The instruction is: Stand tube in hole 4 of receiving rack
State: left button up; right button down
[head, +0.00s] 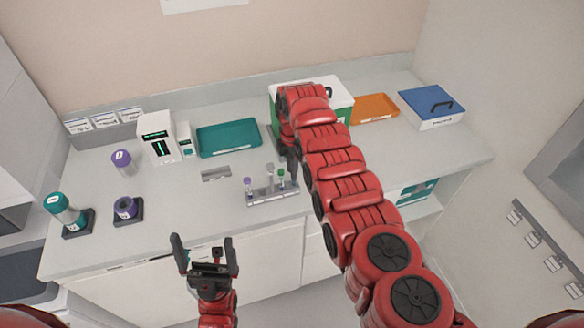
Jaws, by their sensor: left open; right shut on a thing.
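A grey tube rack (272,199) stands near the front edge of the counter. Several small tubes show at it, among them a purple-capped tube (248,183) at its left end and a green-capped tube (281,174) toward its right. My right gripper (292,170) is above the right end of the rack, pointing down, and is shut on a small tube that it mostly hides. I cannot tell whether that tube is in a hole, and hole numbers are unreadable. My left gripper (205,243) is open and empty, in front of the counter's front edge.
A small grey block (216,174) lies behind the rack. A teal tray (229,139), a white device (159,138), an orange tray (375,107) and a blue-lidded box (432,104) stand farther back. Purple and teal containers stand at left.

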jog(key=shift+f, duration=0.2)
jog(key=shift+f+b, duration=0.45)
jog(key=shift+b, duration=0.15)
jog(key=c, duration=0.7)
grip_release()
jog(key=shift+o, duration=0.2)
jog(key=shift+r, duration=0.1)
